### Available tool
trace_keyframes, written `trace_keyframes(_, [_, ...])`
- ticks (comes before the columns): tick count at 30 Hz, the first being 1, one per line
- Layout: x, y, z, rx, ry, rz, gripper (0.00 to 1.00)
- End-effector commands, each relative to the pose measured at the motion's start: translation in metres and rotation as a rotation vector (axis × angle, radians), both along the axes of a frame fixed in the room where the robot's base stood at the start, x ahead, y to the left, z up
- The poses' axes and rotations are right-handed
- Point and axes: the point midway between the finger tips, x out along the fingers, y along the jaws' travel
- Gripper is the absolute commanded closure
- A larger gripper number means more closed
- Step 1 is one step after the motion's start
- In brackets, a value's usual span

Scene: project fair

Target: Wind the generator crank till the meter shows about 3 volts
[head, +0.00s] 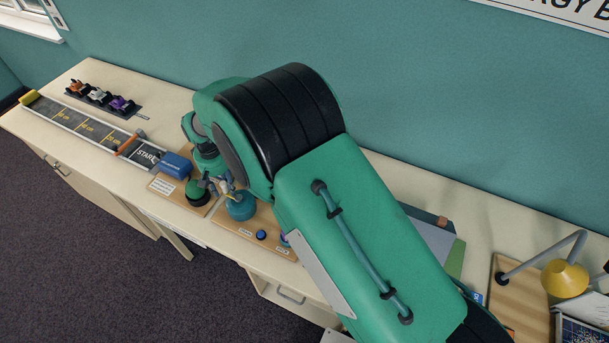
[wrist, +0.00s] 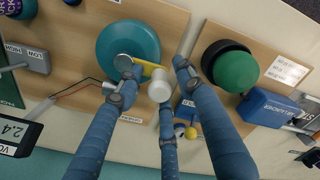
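The generator (wrist: 113,43) is a teal disc on a wooden board, with a yellow crank arm (wrist: 150,68) and a white knob (wrist: 159,92). The disc also shows in the head view (head: 241,207). My gripper (wrist: 158,80) has blue fingers spread around the knob. One fingertip is over the crank's hub, one is right of the knob, and one is just below it. I see a gap at the right finger; contact elsewhere is unclear. The meter (wrist: 14,138), cut off at the left edge of the wrist view, reads 2.4.
A green dome on a black base (wrist: 236,70) and a blue box (wrist: 270,108) are close on the right. A small yellow ball (wrist: 191,132) shows between fingers. In the head view, a ramp track (head: 85,125) lies left and a yellow lamp (head: 565,279) stands right.

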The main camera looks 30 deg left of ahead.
Motion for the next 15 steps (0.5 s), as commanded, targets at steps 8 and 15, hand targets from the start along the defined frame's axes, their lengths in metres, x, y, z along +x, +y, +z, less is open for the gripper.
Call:
trace_keyframes(8, [0.0,0.0,0.008,0.0,0.0,0.0,0.62])
trace_keyframes(15, [0.0,0.0,0.026,0.0,0.0,0.0,0.62])
